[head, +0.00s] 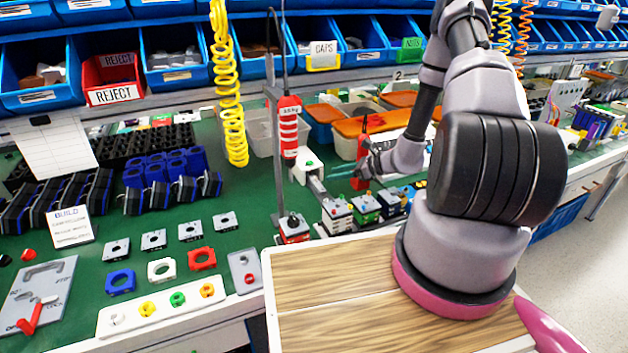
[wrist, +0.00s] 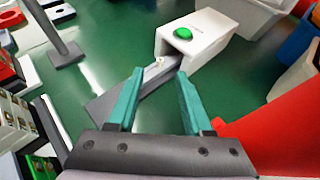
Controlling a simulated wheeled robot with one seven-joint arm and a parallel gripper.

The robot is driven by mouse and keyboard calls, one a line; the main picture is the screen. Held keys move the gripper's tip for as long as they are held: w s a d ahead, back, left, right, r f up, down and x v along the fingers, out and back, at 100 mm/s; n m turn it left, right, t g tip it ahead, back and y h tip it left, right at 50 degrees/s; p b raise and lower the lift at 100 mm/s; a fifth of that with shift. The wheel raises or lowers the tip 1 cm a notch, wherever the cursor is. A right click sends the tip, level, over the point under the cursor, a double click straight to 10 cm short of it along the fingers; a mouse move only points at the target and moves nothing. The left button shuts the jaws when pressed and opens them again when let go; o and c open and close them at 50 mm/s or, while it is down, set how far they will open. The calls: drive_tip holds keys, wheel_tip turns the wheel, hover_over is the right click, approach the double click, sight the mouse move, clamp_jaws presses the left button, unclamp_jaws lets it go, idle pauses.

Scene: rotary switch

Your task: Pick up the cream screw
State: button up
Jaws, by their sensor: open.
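My gripper (wrist: 160,73) is open, with its two teal fingers apart over a grey chute (wrist: 118,103). The chute leads out of a white box with a green button (wrist: 183,34). A small pale piece (wrist: 158,63), which may be the cream screw, lies on the chute by the box's opening, just beyond the fingertips. It is too small to make out its shape. In the head view the white box (head: 305,164) stands on the green bench, and my gripper (head: 338,173) is to its right, partly hidden by my arm. I cannot make out the screw there.
A red object (wrist: 280,125) is close to the right of my gripper. A grey post (wrist: 60,45) stands at the left. Small switch blocks (head: 365,208) stand in front of the chute. Blue parts bins (head: 175,72) line the back, and a yellow coiled hose (head: 232,90) hangs down.

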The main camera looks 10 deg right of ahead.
sight(316, 178)
drive_tip(key=x, duration=0.6)
drive_tip(key=shift+w+a+f, duration=0.15)
drive_tip(key=shift+w+a, duration=0.1)
drive_tip(key=shift+a, duration=0.05)
clamp_jaws()
